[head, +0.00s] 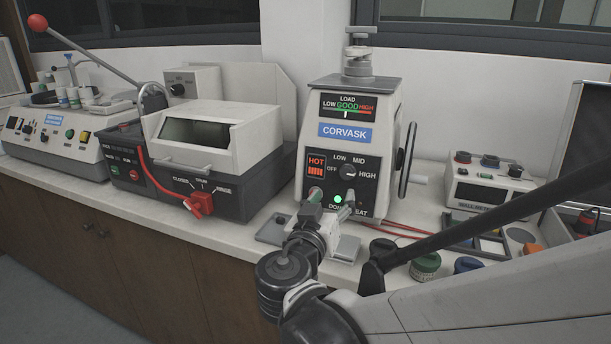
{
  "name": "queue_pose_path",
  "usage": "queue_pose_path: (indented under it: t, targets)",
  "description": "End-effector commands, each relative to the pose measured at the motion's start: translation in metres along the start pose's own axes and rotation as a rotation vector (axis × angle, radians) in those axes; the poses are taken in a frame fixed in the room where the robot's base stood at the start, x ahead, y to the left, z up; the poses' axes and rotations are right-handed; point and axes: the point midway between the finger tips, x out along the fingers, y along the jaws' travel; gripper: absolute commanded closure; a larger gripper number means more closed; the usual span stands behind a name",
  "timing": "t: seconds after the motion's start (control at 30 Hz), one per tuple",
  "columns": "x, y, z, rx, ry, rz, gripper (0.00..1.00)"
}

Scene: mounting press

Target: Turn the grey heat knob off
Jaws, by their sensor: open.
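The grey heat knob (349,172) is on the black front panel of the CORVASK press (345,130). The labels OFF, LOW, MID and HIGH stand around it. The knob is small, and I cannot tell which label its pointer faces. A HOT indicator (316,163) glows red-orange to its left. My gripper (332,201) is open in front of the lower panel, its fingertips spread below the knob. It appears to hold nothing. My gripper partly hides the lettering at the bottom of the panel; a green light (337,199) shows between the fingers.
A black handwheel (407,160) is on the press's right side. A grey and white machine with a red lever (201,204) stands to the left. A meter box (488,186) and several coloured-lidded jars (425,266) are to the right. Red cables lie on the white counter.

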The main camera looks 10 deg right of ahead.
Motion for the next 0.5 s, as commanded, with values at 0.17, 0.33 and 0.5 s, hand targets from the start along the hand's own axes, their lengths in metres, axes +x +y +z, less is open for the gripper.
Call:
queue_pose_path:
  t: [0.17, 0.33, 0.5]
  targets:
    - [0.031, 0.001, 0.002, -0.001, -0.002, 0.005, 0.53]
    - [0.062, 0.001, 0.003, -0.001, -0.002, 0.004, 0.53]
    - [0.089, 0.001, 0.002, -0.001, -0.002, 0.004, 0.53]
